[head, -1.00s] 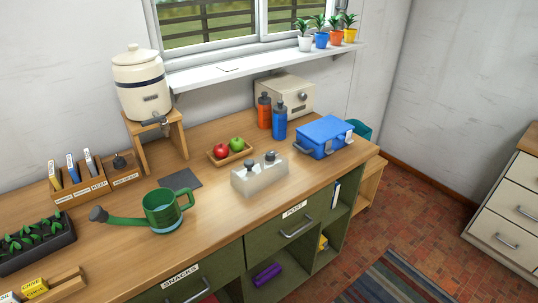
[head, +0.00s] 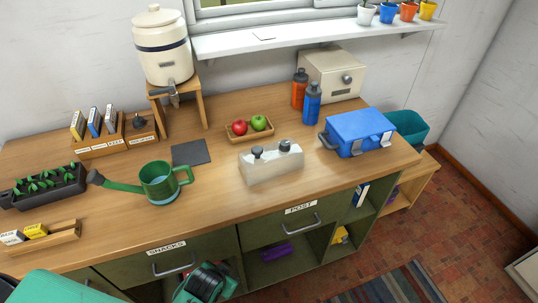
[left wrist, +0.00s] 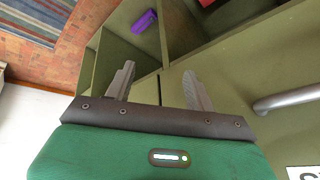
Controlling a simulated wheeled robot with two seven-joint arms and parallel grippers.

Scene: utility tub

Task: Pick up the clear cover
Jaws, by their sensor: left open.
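A pale, translucent box-like piece (head: 272,168), which looks like the clear cover, stands on the wooden counter right of its middle. Two dark knobs or caps show at its top; I cannot tell whether they belong to it or to things inside. My left gripper (head: 210,280) is low at the bottom of the head view, in front of the cabinet and below the counter top, well apart from the cover. In the left wrist view the left gripper (left wrist: 158,82) is open and empty, its two grey fingers spread towards the green cabinet. My right gripper is not in view.
A green watering can (head: 160,184) stands left of the cover. Behind are a fruit tray (head: 240,136) and two bottles (head: 312,104); a blue box (head: 357,135) is to the right. The counter's front edge and drawer handles (head: 174,266) lie near my left gripper.

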